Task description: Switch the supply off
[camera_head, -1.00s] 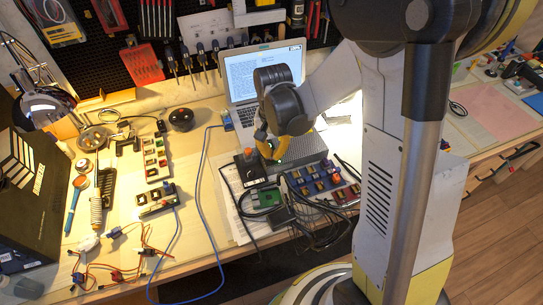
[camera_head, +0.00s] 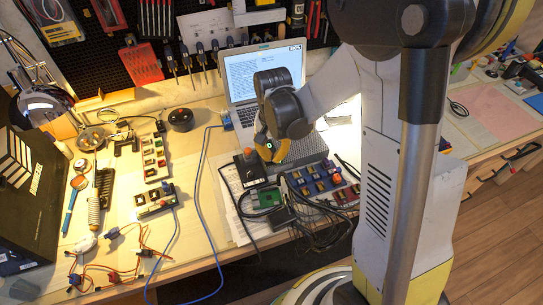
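A grey ribbed metal box (camera_head: 308,150), which looks like the supply, lies on the bench in front of the laptop. My gripper (camera_head: 268,157) is at the left end of this box, pointing down, with yellow parts showing. The wrist and arm cover much of the box's left side, so its switch cannot be made out. I cannot tell whether the fingers touch the box or whether they are open. A black box with an orange-red button (camera_head: 249,153) stands just left of my gripper.
An open laptop (camera_head: 265,75) stands behind. A green circuit board (camera_head: 268,198), black cables (camera_head: 315,228) and a tray of colourful parts (camera_head: 318,180) lie in front. A blue cable (camera_head: 197,200) runs down the bench at left. My column blocks the right side.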

